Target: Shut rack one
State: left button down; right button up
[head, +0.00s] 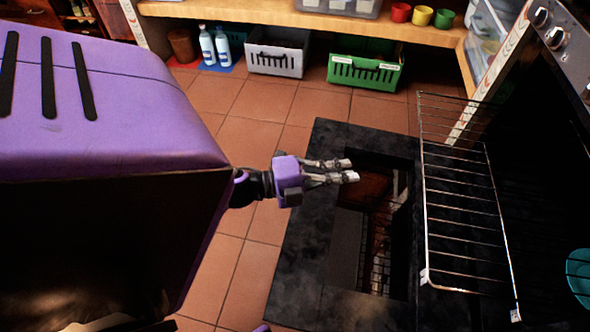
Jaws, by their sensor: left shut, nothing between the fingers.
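The wire rack (427,225) stands out from the dark oven (545,170) at the right, above the lowered oven door. The open black door (310,235) has a glass window. My left gripper (352,172) is over the door, left of the rack's front bar and apart from it. Its fingers are shut with nothing between them. I cannot see how far the rack runs back into the dark cavity. My right gripper is not in view.
A teal dish (580,275) shows at the right edge. A grey crate (277,55), a green crate (365,70) and two bottles (215,45) stand under a wooden shelf (300,17) with coloured cups (421,15). Tiled floor (225,110) lies clear left of the door.

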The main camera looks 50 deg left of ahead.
pick_arm(q)
jog(key=s+d+m+g+h, duration=0.4)
jog(key=d+m+h, duration=0.15)
jog(key=m, duration=0.25)
jog(key=b+x, duration=0.1)
jog(key=x, duration=1.2)
jog(key=shift+w+d+b, duration=0.2)
jog(key=shift+d+b, duration=0.05)
jog(key=shift+b, duration=0.05)
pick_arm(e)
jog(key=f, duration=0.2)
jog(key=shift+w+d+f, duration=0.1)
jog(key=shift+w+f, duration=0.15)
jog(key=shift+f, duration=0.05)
